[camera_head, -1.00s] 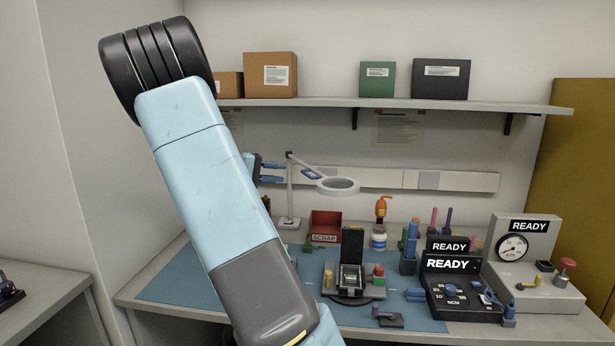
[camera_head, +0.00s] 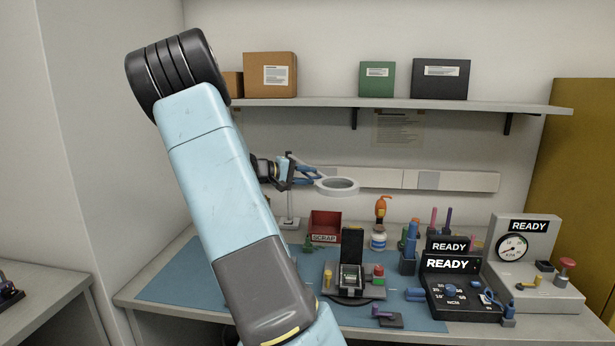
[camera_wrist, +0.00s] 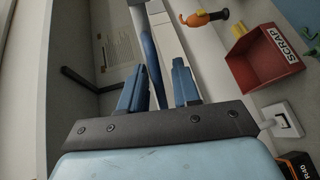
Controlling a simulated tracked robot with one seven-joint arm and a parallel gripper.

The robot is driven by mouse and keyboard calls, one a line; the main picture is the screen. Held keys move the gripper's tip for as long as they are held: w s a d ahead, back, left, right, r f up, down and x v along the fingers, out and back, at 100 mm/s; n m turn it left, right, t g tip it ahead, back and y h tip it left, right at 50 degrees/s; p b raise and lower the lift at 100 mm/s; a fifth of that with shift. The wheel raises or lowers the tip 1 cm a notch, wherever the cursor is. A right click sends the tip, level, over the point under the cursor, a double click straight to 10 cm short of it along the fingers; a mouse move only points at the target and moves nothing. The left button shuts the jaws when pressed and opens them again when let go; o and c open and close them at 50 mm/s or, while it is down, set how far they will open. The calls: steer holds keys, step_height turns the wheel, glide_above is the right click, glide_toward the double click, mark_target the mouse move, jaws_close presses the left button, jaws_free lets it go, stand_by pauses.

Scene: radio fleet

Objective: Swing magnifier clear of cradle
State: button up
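The magnifier is a pale ring lens (camera_head: 337,186) on a thin jointed arm, carried by a post (camera_head: 290,205) at the back of the bench. In the head view its ring hangs behind and above the cradle (camera_head: 352,278), a dark fixture with a raised back plate and a small board. My gripper (camera_head: 304,173) is at the magnifier's arm, left of the ring. In the wrist view my gripper's two blue fingers (camera_wrist: 158,78) are apart, with a narrow blue-grey bar (camera_wrist: 150,55) showing between them. I cannot tell whether they touch it.
A red SCRAP bin (camera_head: 325,225) and an orange-topped bottle (camera_head: 380,222) stand behind the cradle. Instruments marked READY (camera_head: 452,290) fill the right side. A shelf (camera_head: 400,104) with boxes runs above. The blue mat (camera_head: 180,275) is clear at the left.

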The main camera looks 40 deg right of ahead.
jaws_close()
stand_by(0.3)
